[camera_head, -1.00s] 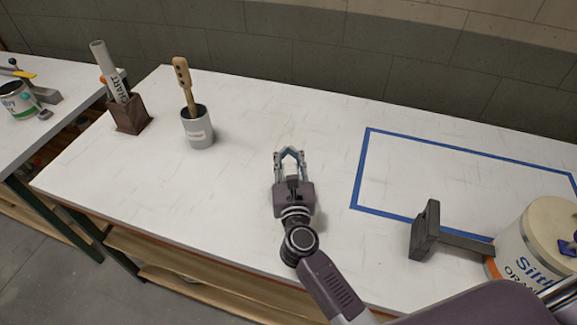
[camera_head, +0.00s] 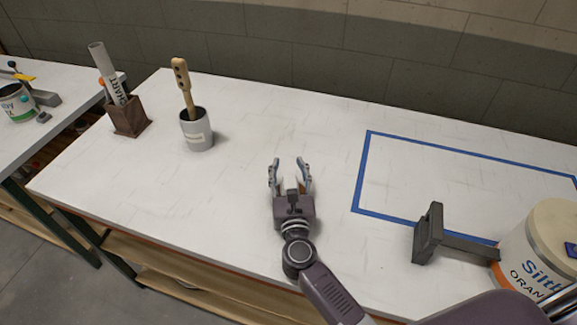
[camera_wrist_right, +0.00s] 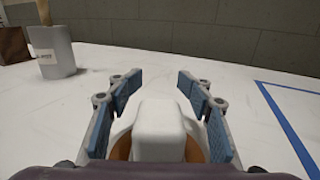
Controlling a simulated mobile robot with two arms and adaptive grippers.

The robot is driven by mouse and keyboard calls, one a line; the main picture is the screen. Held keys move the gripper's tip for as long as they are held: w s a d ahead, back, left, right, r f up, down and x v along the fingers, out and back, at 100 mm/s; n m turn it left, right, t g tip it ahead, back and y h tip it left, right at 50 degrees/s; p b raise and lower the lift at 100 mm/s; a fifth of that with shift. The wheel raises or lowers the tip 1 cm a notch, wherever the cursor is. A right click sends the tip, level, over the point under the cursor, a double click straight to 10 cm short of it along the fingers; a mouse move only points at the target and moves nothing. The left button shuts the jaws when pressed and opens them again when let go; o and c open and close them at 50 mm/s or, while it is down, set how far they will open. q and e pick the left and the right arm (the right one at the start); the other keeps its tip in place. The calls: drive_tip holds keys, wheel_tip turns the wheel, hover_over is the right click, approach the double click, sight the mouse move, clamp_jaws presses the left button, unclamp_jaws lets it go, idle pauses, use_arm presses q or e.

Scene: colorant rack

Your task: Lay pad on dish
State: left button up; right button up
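My right gripper (camera_head: 288,164) is over the middle of the white table, with its fingers spread apart. In the right wrist view, a white block-like thing, perhaps the pad (camera_wrist_right: 160,125), is between the open fingers (camera_wrist_right: 158,85). Brown-orange curved edges, perhaps of the dish (camera_wrist_right: 122,149), show at both sides of its lower part. It seems to lie over the brown thing, but the contact is hidden. In the head view the gripper covers most of this spot. My left gripper is not in view.
A grey pot (camera_head: 197,134) with a wooden-handled tool and a brown holder (camera_head: 129,117) with rolled paper stand at left. Blue tape (camera_head: 362,172) outlines an area at right. A dark block-headed tool (camera_head: 428,236) and a large can (camera_head: 535,250) are at front right.

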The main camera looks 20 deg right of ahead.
drive_tip(key=shift+r, duration=0.15)
drive_tip(key=shift+r+p, duration=0.2)
drive_tip(key=shift+p, duration=0.2)
drive_tip(key=b+v, duration=0.1)
drive_tip(key=v, duration=0.4)
drive_tip(key=b+v, duration=0.2)
drive_tip(key=v, duration=0.4)
drive_tip(key=shift+s+f, duration=0.15)
drive_tip(key=shift+f, duration=0.1)
drive_tip(key=shift+s+a+r, duration=0.1)
drive_tip(key=shift+s, duration=0.25)
drive_tip(key=shift+r, duration=0.1)
